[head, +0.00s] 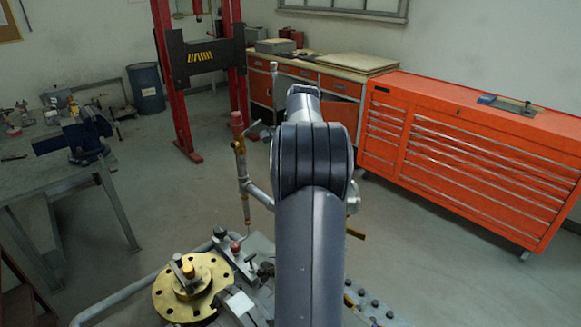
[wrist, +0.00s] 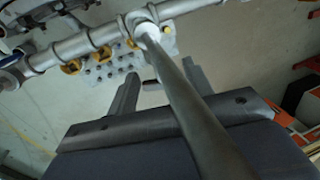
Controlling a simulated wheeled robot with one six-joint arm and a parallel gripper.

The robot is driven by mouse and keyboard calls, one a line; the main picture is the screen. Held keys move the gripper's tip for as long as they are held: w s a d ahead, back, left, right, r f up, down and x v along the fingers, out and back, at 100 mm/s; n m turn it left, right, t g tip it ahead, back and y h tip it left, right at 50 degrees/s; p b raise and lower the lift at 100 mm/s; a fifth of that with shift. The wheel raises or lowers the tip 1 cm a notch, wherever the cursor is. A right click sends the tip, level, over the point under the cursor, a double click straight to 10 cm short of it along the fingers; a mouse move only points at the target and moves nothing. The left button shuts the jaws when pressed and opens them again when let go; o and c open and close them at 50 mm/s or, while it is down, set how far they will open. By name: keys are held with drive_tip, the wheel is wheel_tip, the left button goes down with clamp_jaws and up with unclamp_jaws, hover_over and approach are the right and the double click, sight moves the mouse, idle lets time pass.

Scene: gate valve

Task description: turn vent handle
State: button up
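My gripper (wrist: 158,90) shows in the wrist view with its two fingers apart; it looks open. A grey rod (wrist: 182,95) crosses the view in front of it, running from a pipe joint down to the lower right. A small dark piece (wrist: 151,85) shows between the fingers; I cannot tell whether it is a handle or whether anything touches it. In the head view my arm hides the gripper. I cannot tell for certain which part is the vent handle.
A grey pipe (wrist: 85,45) with yellow fittings (wrist: 70,68) crosses the wrist view. A round brass flange (head: 172,300) sits low in the head view. A workbench (head: 50,180) stands left, a red lift (head: 178,90) behind, an orange tool cabinet (head: 460,150) right. Floor between is open.

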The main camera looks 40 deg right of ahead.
drive_tip(key=c, duration=0.5)
drive_tip(key=shift+s+f+t+b, duration=0.2)
drive_tip(key=shift+t+b, duration=0.2)
drive_tip(key=shift+b, duration=0.45)
drive_tip(key=shift+r+t+b, duration=0.15)
drive_tip(key=shift+t+b, duration=0.2)
drive_tip(key=shift+t, duration=0.05)
drive_tip(key=o, duration=1)
drive_tip(key=shift+r, duration=0.1)
drive_tip(key=v, duration=1)
drive_tip(key=shift+r, duration=0.3)
drive_tip(key=shift+c, duration=0.2)
